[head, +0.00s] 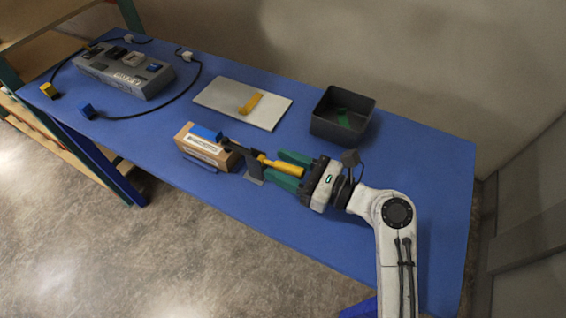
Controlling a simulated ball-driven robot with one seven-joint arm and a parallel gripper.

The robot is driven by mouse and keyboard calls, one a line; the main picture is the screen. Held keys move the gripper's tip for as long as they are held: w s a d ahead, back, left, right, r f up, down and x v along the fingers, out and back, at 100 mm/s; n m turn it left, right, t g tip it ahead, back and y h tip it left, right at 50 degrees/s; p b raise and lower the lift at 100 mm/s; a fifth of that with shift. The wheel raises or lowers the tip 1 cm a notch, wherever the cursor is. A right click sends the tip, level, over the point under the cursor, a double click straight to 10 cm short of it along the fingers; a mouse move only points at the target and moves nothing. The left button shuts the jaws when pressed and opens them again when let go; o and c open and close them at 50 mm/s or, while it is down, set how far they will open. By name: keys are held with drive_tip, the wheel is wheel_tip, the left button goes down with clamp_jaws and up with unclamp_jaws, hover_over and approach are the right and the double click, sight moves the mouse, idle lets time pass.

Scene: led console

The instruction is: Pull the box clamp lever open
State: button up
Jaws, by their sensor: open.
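The box (203,151) is cardboard brown with a white label and sits near the front edge of the blue table. A dark clamp (252,163) stands at its right side, and its arm reaches over the box to a blue pad (206,132). The clamp's yellow lever (281,165) sticks out to the right. My gripper (286,170) has green fingers and is open, with the lever's handle between or very near them. I cannot tell whether the fingers touch it.
A grey console (122,75) with cables stands at the back left of the table (420,180). A white plate (215,95) with a yellow piece (251,103) lies behind the box. A dark bin (325,125) with a green item stands behind my gripper. The table's right part is clear.

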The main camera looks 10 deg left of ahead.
drive_tip(key=shift+a, duration=0.25)
clamp_jaws()
idle(0.3)
